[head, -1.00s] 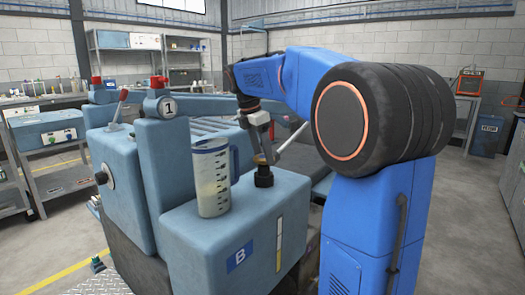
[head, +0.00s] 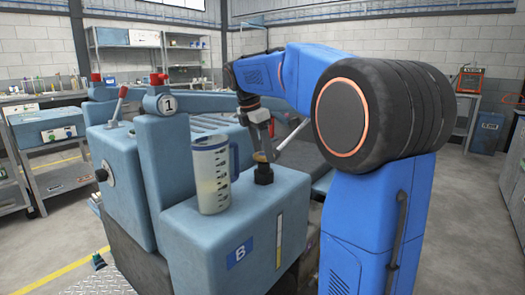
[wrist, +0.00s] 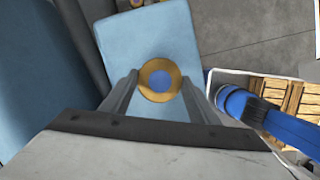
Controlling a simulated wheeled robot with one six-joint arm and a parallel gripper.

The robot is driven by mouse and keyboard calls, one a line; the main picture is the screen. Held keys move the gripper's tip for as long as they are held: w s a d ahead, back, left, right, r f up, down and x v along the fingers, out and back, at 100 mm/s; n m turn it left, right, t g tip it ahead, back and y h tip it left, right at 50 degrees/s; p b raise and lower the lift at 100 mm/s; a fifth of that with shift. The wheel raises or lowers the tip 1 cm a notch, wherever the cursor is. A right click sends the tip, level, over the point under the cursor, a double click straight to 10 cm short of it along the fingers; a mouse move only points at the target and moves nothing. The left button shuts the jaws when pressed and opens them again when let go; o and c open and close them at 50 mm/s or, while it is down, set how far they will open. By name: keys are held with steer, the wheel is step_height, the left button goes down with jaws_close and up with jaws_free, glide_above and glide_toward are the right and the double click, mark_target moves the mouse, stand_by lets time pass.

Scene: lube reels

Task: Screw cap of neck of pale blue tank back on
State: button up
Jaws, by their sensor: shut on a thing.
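The pale blue tank (head: 215,255) with a "B" label stands at the centre front in the head view; its top also shows in the wrist view (wrist: 150,40). Its black neck (head: 264,175) rises from the top face. A brass-coloured cap (head: 260,157) with a blue centre is right above the neck, apparently at its mouth; I cannot tell whether threads are engaged. My gripper (head: 261,150) points down over the neck and is shut on the cap. In the wrist view the cap (wrist: 147,87) sits between the two fingers (wrist: 160,85), hiding the neck.
A clear measuring jug (head: 210,180) with a blue handle stands on the tank, left of the neck. A taller blue block (head: 170,150) with a "1" disc and red knob rises behind it. In the wrist view, a crate with wooden slats (wrist: 300,98) lies at the right.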

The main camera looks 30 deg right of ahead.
steer(key=shift+f, duration=0.55)
stand_by(0.4)
stand_by(0.4)
steer(key=m+g, duration=0.1)
steer(key=m, duration=0.3)
steer(key=shift+w+m+y, duration=0.15)
steer(key=shift+m+y, duration=0.15)
steer(key=shift+m, duration=0.1)
steer(key=m+g, duration=0.1)
steer(key=m, duration=0.3)
steer(key=shift+w+d, duration=0.1)
steer(key=shift+m+y, duration=0.4)
steer(key=shift+m, duration=0.3)
